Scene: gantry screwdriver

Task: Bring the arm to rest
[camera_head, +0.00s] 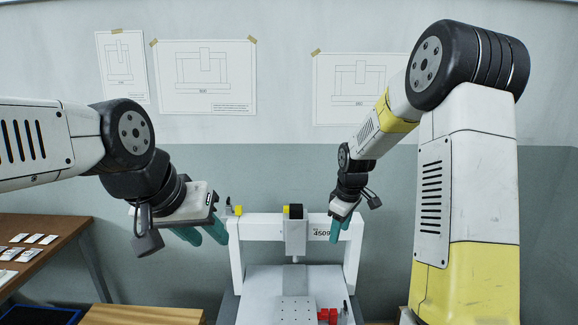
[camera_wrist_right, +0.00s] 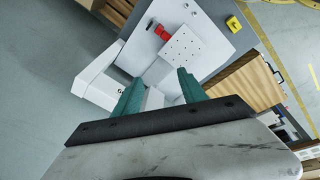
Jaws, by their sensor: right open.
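The screwdriver unit (camera_head: 295,235) sits at the middle of the gantry beam.
Under the gantry lies a light plate with holes (camera_wrist_right: 182,51), beside a red block (camera_wrist_right: 162,33). A yellow object (camera_wrist_right: 233,24) lies beyond the plate's edge. A brown table (camera_head: 50,240) with small white cards stands at the left. Drawings hang on the wall behind.

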